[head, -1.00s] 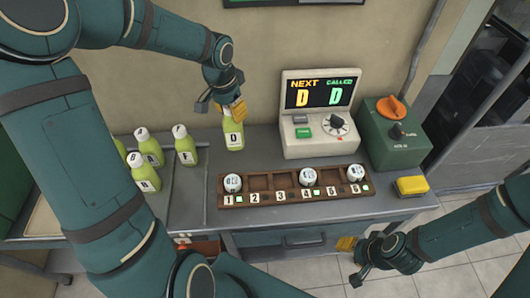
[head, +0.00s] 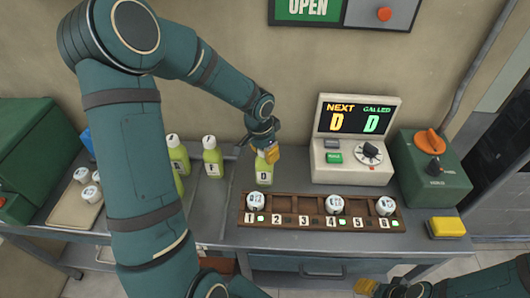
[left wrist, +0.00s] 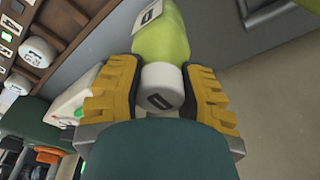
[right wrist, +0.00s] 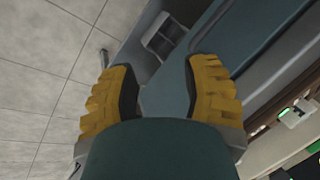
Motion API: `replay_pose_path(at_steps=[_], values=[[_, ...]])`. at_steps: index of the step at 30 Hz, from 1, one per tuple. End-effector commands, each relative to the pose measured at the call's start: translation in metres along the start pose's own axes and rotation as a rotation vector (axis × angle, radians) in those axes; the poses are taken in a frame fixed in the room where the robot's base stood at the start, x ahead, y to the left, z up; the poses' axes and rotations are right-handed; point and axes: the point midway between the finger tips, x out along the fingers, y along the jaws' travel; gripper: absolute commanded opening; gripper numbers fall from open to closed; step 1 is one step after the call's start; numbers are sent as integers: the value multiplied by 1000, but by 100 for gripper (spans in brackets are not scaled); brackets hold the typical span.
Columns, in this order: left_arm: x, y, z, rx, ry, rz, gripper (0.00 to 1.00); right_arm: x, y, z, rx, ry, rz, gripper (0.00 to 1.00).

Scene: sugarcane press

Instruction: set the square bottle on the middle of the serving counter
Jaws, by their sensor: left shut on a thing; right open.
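The square bottle, yellow-green with a white label marked D (head: 264,172), is upright behind the left end of the numbered rack. My left gripper (head: 264,150) is shut on its white cap from above. In the left wrist view the cap (left wrist: 162,88) is between the yellow fingers (left wrist: 165,95), with the green body beyond. I cannot tell whether the base touches the serving counter (head: 215,200). My right gripper (right wrist: 163,92) is open and empty, low in front of the counter; the head view shows only part of it.
Several similar bottles (head: 212,158) stand to the left, partly hidden by my left arm. The brown rack (head: 295,213) holds white cups or lids. The display machine (head: 352,150), green box (head: 432,170) and yellow sponge (head: 447,228) are to the right.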

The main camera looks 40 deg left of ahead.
Motion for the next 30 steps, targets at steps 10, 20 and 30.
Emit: replay_pose_path(at_steps=[10,20,30], values=[[3,0,0,0,0,0,62,2,1,0,0,2,0,47],[-1,0,0,0,0,0,62,0,0,0,0,1,0,47],[-60,-1,-1,0,4,-3,62,-16,-6,-3,2,4,1,47]])
